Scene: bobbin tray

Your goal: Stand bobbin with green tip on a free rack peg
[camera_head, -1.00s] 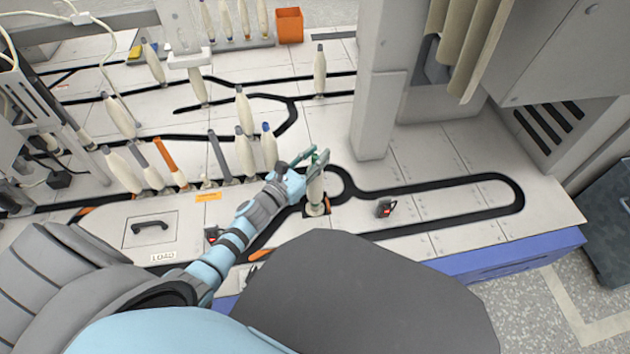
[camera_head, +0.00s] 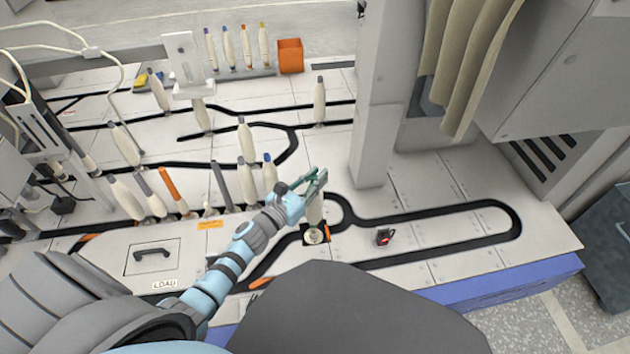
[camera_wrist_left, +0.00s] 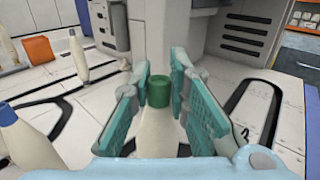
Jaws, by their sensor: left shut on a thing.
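My left gripper (camera_head: 316,178) is shut on the cream bobbin with the green tip (camera_head: 315,209), near its top. In the left wrist view the green tip (camera_wrist_left: 158,92) stands up between the two teal fingers (camera_wrist_left: 160,88). The bobbin is upright above a round pale base on a black square of the bench. I cannot tell for sure whether its lower end is clear of that base. A rack (camera_head: 228,76) at the back left bears several bobbins with coloured tips. Any free peg on it is too small to tell. My right gripper is not in view.
An orange bin (camera_head: 290,56) stands right of the rack. A blue-tipped bobbin (camera_head: 270,176) and several others stand left of my gripper. A dark-tipped bobbin (camera_head: 319,103) stands behind it. A grey column (camera_head: 372,110) rises to the right. The bench at front right is mostly clear.

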